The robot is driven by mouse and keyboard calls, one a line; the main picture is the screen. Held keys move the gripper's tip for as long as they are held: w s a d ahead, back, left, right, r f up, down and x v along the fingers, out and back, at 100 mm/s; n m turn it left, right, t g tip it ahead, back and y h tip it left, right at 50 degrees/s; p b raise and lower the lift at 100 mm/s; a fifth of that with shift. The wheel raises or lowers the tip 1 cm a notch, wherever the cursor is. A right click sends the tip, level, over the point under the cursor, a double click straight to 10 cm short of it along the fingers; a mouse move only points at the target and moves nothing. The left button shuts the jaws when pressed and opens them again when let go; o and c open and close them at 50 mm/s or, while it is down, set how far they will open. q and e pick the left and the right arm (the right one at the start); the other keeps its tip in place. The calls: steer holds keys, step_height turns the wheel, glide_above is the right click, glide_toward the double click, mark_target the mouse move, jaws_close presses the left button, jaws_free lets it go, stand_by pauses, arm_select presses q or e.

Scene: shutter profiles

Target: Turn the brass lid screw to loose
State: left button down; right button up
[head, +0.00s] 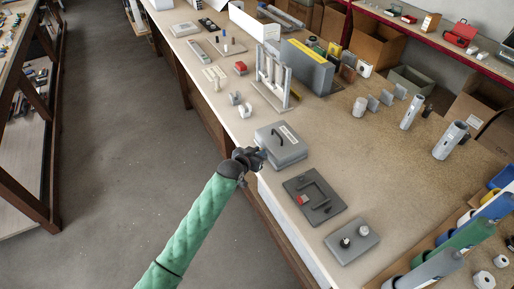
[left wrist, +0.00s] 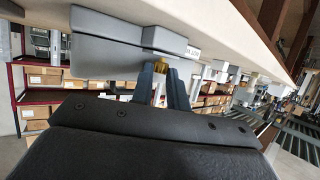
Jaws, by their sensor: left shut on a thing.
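A grey box (head: 284,156) with a black handle and a white label on its lid stands near the front edge of the bench. My left gripper (head: 260,155) is at the box's near left side. In the left wrist view, the brass lid screw (left wrist: 155,64) sits at the side of the grey box (left wrist: 110,42), beside a small white label (left wrist: 193,53). The fingers of my left gripper (left wrist: 160,72) are shut on the screw. The screw is hidden in the head view. How far it is turned cannot be told. My right gripper is not in view.
A dark grey plate with a handle and red block (head: 315,197) and a grey plate with two knobs (head: 352,240) lie to the right of the box. A metal frame (head: 272,78) stands behind it. The floor left of the bench is clear.

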arm_select(q)
steer(key=shift+d+r+n+t+y+p, duration=0.15)
steer(key=shift+n+t+y+p, duration=0.2)
steer(key=shift+n, duration=0.25)
steer(key=shift+s+n+y, duration=0.1)
steer(key=shift+n+y, duration=0.2)
steer(key=shift+y, duration=0.25)
steer(key=c, duration=1.6)
jaws_free()
steer(key=shift+c, duration=0.2)
steer(key=shift+p, duration=0.3)
